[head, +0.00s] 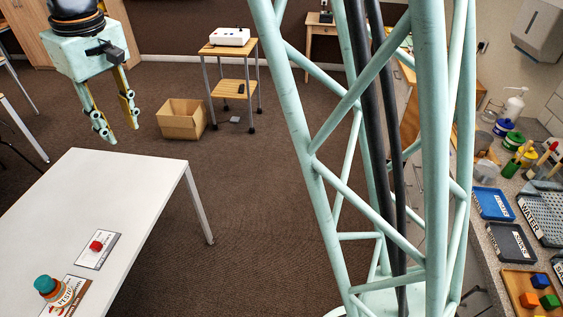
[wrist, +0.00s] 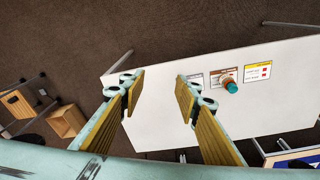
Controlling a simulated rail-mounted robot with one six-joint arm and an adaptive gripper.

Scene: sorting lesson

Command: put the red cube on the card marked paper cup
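My gripper (head: 115,119) hangs in the air at the upper left of the head view, beyond the white table. Its fingers are apart with nothing between them; the wrist view shows the same open gripper (wrist: 160,78). A card (head: 97,257) lies on the table with a small red thing (head: 96,246) on it; I cannot tell if that is a cube. A second card (head: 76,286) bears a teal-topped jar (head: 45,284). The wrist view shows a yellow-topped card (wrist: 257,71) beyond the jar. I cannot read which card says paper cup.
The white table (head: 120,190) is mostly bare. On the right counter, a wooden tray (head: 513,276) holds orange (head: 528,299), blue (head: 540,281) and green (head: 550,301) cubes. A cardboard box (head: 181,120) and a small table (head: 228,48) stand behind. My lattice column blocks the middle.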

